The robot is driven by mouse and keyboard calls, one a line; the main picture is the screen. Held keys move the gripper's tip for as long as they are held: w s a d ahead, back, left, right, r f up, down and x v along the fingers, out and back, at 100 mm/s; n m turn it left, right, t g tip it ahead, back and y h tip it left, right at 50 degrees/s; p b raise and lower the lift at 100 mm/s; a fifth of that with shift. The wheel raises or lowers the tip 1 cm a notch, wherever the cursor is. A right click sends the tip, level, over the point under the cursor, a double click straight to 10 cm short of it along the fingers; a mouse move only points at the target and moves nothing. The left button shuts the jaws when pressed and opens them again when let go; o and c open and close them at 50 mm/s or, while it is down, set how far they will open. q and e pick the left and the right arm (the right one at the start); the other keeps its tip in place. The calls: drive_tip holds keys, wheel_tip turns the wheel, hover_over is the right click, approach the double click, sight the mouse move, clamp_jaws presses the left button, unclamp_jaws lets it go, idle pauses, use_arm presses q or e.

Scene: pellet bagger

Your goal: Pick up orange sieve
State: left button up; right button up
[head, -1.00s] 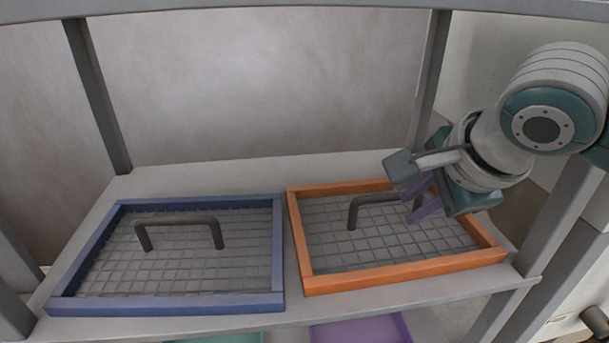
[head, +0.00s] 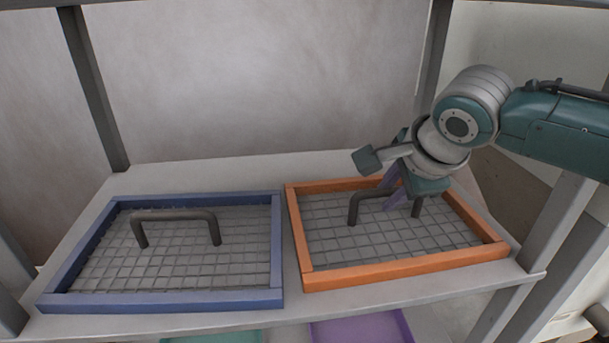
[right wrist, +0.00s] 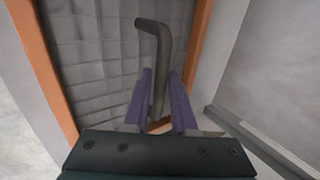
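The orange sieve (head: 405,273) is a tray with an orange rim, a grey mesh and a dark arched handle (head: 354,208). It rests flat on the right part of the shelf. My right gripper (head: 393,200) is over the sieve at the middle of the handle. In the right wrist view, its two purple fingers (right wrist: 161,75) stand either side of the handle (right wrist: 157,40), open, with small gaps showing beside the bar. The gripper hides part of the handle and mesh in the head view. My left gripper is not in view.
A blue sieve (head: 165,301) with a similar handle lies close to the left of the orange one. Grey frame posts (head: 97,95) stand at the shelf's corners. A purple tray (head: 362,328) and a green tray (head: 215,339) show below the shelf (head: 240,172).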

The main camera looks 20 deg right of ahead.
drive_tip(key=shift+c, duration=0.3)
clamp_jaws()
idle(1.0)
